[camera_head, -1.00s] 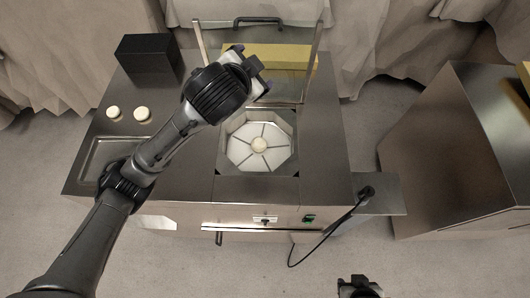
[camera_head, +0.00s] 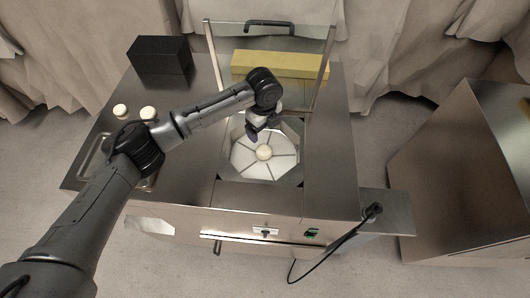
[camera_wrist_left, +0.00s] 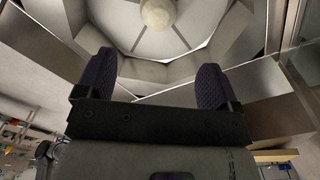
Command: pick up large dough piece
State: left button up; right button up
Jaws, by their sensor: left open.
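A pale round dough piece (camera_head: 264,152) sits at the centre of the white segmented plate inside the machine's octagonal well. It also shows at the top edge of the left wrist view (camera_wrist_left: 158,12), partly cut off. Two more pale dough pieces, a left one (camera_head: 120,111) and a right one (camera_head: 148,113), rest on the machine's left top. Which piece is the largest is hard to tell. My left gripper (camera_head: 252,130) points down over the back left of the well, above the plate. Its purple fingers (camera_wrist_left: 155,78) are apart with nothing between them. My right gripper is not in view.
The steel machine (camera_head: 330,170) has a raised clear lid with a black handle (camera_head: 269,26). A black box (camera_head: 160,60) stands at the back left, and a yellow block (camera_head: 280,65) lies behind the well. A shallow tray (camera_head: 95,160) sits at left, partly behind my arm.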

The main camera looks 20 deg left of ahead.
aim_at(264, 148)
pick_arm(q)
jog(key=shift+m, duration=0.4)
notch_tip(264, 148, down, 8)
jog(key=shift+f, duration=0.25)
jog(key=shift+s+f, duration=0.1)
jog(key=shift+f, duration=2.6)
jog(key=c, duration=1.1)
jog(key=shift+o, duration=0.2)
jog(key=shift+r, duration=0.15)
